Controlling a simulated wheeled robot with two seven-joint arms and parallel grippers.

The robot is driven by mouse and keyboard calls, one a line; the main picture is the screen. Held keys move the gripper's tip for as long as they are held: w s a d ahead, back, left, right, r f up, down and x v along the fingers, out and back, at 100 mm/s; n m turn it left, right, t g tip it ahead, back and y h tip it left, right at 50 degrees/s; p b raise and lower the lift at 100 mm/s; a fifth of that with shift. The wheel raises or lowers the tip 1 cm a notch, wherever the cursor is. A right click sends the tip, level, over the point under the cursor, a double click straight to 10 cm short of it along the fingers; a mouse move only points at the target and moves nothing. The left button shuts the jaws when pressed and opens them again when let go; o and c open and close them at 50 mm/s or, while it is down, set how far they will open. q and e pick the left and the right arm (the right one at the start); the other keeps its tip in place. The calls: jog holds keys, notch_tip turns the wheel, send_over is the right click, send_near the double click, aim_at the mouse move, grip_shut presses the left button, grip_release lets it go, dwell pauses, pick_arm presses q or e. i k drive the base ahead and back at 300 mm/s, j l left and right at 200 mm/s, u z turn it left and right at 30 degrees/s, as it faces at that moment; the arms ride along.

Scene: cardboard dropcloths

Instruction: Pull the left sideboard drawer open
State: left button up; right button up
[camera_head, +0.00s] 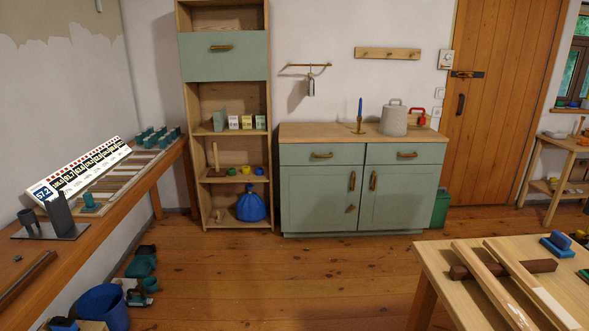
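A pale green sideboard (362,182) with a wooden top stands against the far wall. Its left drawer (300,155) is shut, flush with the front, and has a horizontal wooden handle (322,155). The right drawer (385,154) beside it is also shut. Two cupboard doors with upright handles are closed below the drawers. Neither of my grippers shows in the head view, and nothing covers the left drawer.
Wooden floor (240,265) lies open before the sideboard. A workbench (150,180) runs along the left, with a blue bucket (105,307) near it. A table (450,272) stands front right. A shelf unit (268,120) stands left of the sideboard; a candle (360,112) and canister (393,120) are on top.

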aim_at(317, 153)
jog(key=i+u, duration=0.2)
jog(key=i, duration=0.35)
jog(key=i+l+u, duration=0.15)
jog(key=i, duration=0.35)
jog(key=i+l+u, duration=0.2)
jog(key=i, duration=0.35)
jog(key=i+l+u, duration=0.2)
jog(key=i+l, duration=0.15)
jog(key=i, duration=0.15)
